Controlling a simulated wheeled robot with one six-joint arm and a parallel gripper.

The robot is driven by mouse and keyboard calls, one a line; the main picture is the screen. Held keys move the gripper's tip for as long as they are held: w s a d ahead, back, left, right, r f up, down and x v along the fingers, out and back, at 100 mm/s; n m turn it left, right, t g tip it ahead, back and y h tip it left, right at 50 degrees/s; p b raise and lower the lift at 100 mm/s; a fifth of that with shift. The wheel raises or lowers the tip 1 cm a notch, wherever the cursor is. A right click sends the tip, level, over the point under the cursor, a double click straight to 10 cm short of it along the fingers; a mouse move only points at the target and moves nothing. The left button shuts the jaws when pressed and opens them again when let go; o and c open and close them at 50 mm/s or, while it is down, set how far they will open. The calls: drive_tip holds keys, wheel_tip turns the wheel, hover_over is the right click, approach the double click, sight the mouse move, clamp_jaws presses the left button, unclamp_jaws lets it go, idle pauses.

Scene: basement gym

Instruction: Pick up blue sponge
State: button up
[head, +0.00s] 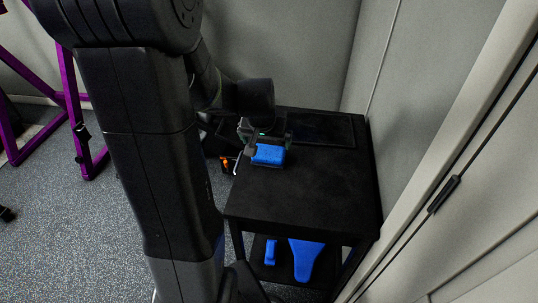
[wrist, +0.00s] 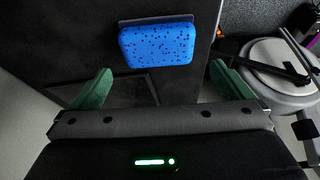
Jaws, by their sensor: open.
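The blue sponge (head: 268,154) lies on the top of a black table (head: 300,190), close to its left edge. In the wrist view the sponge (wrist: 157,45) is blue with dark specks and shows a grey layer along its far edge. My gripper (head: 258,140) is over the table just behind the sponge in the head view, partly hidden by my arm. In the wrist view my gripper (wrist: 164,88) has its green fingers wide apart and nothing between them. The sponge sits just beyond the fingertips, roughly centred between them.
A dark, flat tray-like panel (head: 322,129) is at the table's back. Blue items (head: 305,258) lie on the lower shelf. Grey walls stand behind and right of the table. A purple frame (head: 70,90) is at left. A round grey object (wrist: 275,70) is at right in the wrist view.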

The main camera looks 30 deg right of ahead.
sight(268, 152)
drive_tip(key=shift+x, duration=0.9)
drive_tip(key=x, duration=0.3)
drive_tip(key=shift+s+f, duration=0.3)
drive_tip(key=shift+f, duration=0.25)
drive_tip(key=shift+w+d+f, duration=0.15)
drive_tip(key=shift+w+f, duration=0.1)
drive_tip(key=shift+f, duration=0.35)
drive_tip(key=c, duration=0.7)
drive_tip(key=shift+r+p, duration=0.35)
drive_tip(key=shift+r, duration=4.7)
